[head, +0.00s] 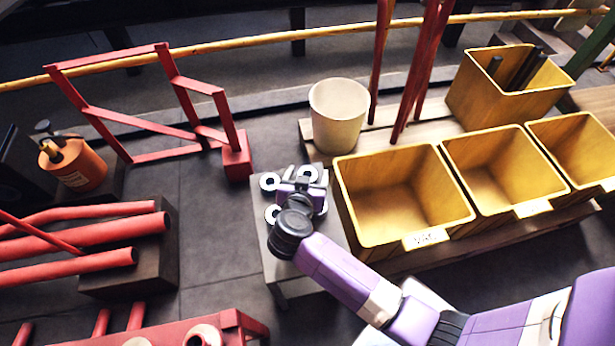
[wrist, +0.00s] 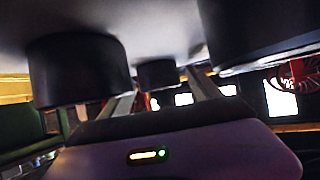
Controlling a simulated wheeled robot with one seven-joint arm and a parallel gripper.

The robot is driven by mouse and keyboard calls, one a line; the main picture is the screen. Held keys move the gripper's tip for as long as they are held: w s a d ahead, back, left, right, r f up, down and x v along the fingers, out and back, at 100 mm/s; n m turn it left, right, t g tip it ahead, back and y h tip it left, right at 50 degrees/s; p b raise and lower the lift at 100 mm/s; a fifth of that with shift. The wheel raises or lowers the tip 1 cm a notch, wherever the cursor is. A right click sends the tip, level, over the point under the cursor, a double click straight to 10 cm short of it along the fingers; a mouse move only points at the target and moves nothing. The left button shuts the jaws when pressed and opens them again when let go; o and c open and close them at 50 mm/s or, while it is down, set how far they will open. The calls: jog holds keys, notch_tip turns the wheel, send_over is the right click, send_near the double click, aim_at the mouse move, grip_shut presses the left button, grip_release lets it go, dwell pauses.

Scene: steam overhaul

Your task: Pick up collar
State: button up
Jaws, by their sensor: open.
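Several ring-shaped collars stand on a small grey table; pale ones show at the left (head: 270,181), top right (head: 308,175) and lower left (head: 272,214). My gripper (head: 298,180) is low over this table among them, and its purple body hides part of the top. In the wrist view the picture seems upside down. My gripper's two fingers (wrist: 163,92) are apart, with a dark short cylinder (wrist: 158,74) in line with the gap between them. Larger dark cylinders show at left (wrist: 78,68) and right (wrist: 260,30). Contact cannot be told.
The grey table (head: 280,260) stands beside yellow bins (head: 400,195) on its right. A cream bucket (head: 338,115) is behind it. A red frame (head: 237,160) stands back left, and red pipes (head: 80,240) lie on a dark block at left. Floor is clear left of the table.

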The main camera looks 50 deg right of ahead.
grip_shut()
jog(key=shift+r, duration=0.2)
notch_tip(320, 180, up, 20)
jog(key=p, duration=0.5)
jog(key=shift+f, duration=0.15)
dwell(0.3)
